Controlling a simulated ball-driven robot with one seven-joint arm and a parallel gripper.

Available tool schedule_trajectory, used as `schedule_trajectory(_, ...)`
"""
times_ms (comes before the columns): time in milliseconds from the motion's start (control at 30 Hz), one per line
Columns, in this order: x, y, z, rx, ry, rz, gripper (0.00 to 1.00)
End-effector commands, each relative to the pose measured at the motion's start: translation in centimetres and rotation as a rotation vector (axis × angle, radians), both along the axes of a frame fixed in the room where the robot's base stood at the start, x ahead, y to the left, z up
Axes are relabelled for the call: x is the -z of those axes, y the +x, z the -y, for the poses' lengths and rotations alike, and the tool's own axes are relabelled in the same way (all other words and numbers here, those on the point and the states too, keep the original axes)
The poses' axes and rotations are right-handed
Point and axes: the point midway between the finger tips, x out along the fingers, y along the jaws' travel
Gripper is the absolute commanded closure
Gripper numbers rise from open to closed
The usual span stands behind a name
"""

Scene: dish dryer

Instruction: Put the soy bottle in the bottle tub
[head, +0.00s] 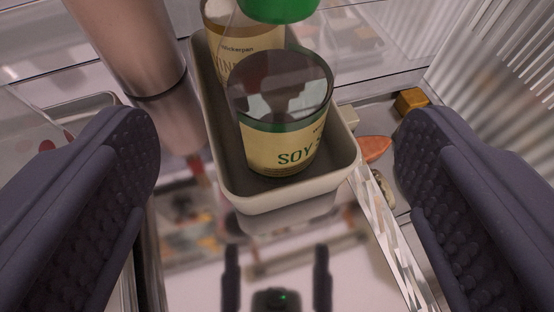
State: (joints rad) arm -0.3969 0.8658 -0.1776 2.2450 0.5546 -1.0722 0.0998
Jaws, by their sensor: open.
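The soy bottle (285,150), with a yellow "SOY" label and dark glass-like top, stands inside the cream bottle tub (268,200), near its front end. Behind it in the tub is another bottle (245,50) with a tan label, partly hidden. A green cap (277,9) shows at the top edge, above the soy bottle. My gripper (275,165) is open, its two dark padded fingers apart on either side of the tub's front end. Neither finger touches the soy bottle.
A brownish metallic cylinder (135,55) stands close at the tub's left. To the right lie an orange item (374,148) and a small yellow-brown block (410,101). A glossy surface in front of the tub reflects my gripper.

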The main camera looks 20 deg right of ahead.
Motion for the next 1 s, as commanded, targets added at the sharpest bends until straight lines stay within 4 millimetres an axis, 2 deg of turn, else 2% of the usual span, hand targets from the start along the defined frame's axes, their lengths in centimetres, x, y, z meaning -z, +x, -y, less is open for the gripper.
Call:
schedule_trajectory(133,-1.2,-2.4,-0.8,-0.003,-0.001,-0.001,0.14)
schedule_trajectory(367,-1.6,-3.7,-1.2,-0.001,-0.001,0.001,0.14)
schedule_trajectory(567,-1.9,-3.3,-1.3,-0.002,0.01,0.003,0.14)
schedule_trajectory(667,-4.5,-0.7,-2.4,-0.016,0.079,0.014,0.14)
schedule_trajectory(767,-11.4,4.1,-4.2,-0.071,0.197,0.038,0.14)
schedule_trajectory(833,-19.0,7.0,-5.0,-0.137,0.259,0.06,0.14)
schedule_trajectory(867,-22.5,7.8,-5.2,-0.169,0.274,0.071,0.14)
schedule_trajectory(900,-27.1,8.4,-5.2,-0.207,0.283,0.082,0.14)
schedule_trajectory(967,-33.4,8.4,-4.9,-0.255,0.276,0.098,0.14)
schedule_trajectory(1000,-37.7,7.8,-4.5,-0.284,0.262,0.11,0.14)
